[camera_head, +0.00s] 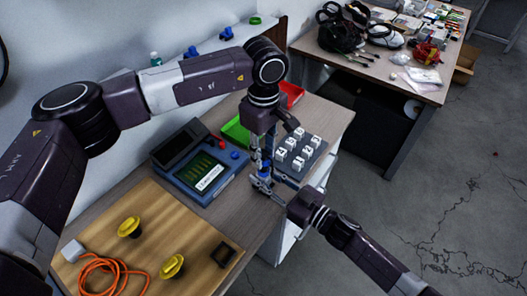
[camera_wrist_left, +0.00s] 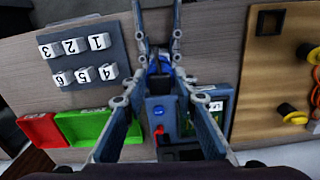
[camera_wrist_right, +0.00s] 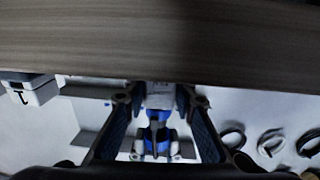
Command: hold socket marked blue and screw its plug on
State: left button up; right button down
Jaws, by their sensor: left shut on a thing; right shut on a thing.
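My left gripper (camera_head: 263,168) points down over the table and is shut on a blue plug (camera_wrist_left: 159,66). My right gripper (camera_head: 270,185) comes in low from the right and is shut on a white socket (camera_wrist_right: 160,98). The socket sits between the right fingertips in the right wrist view; faint marks show on it. The blue plug (camera_wrist_right: 158,134) shows in line with the socket there. The two grippers meet closely, fingers crossing near each other. Whether the plug touches or is threaded on the socket I cannot tell; the fingers hide the joint.
A tray (camera_head: 318,152) with several numbered white cubes stands just behind. A device with a screen (camera_head: 200,172) is left of the grippers. Green (camera_head: 236,132) and red (camera_head: 291,93) bins lie behind. A wooden board (camera_head: 165,215) holds yellow knobs and an orange cable.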

aim_at(264, 174)
pick_arm(q)
jog(key=shift+f, duration=0.15)
jog(key=shift+f, duration=0.75)
jog(key=shift+f, duration=0.6)
jog(key=m, duration=1.9)
jog(key=shift+m, duration=0.3)
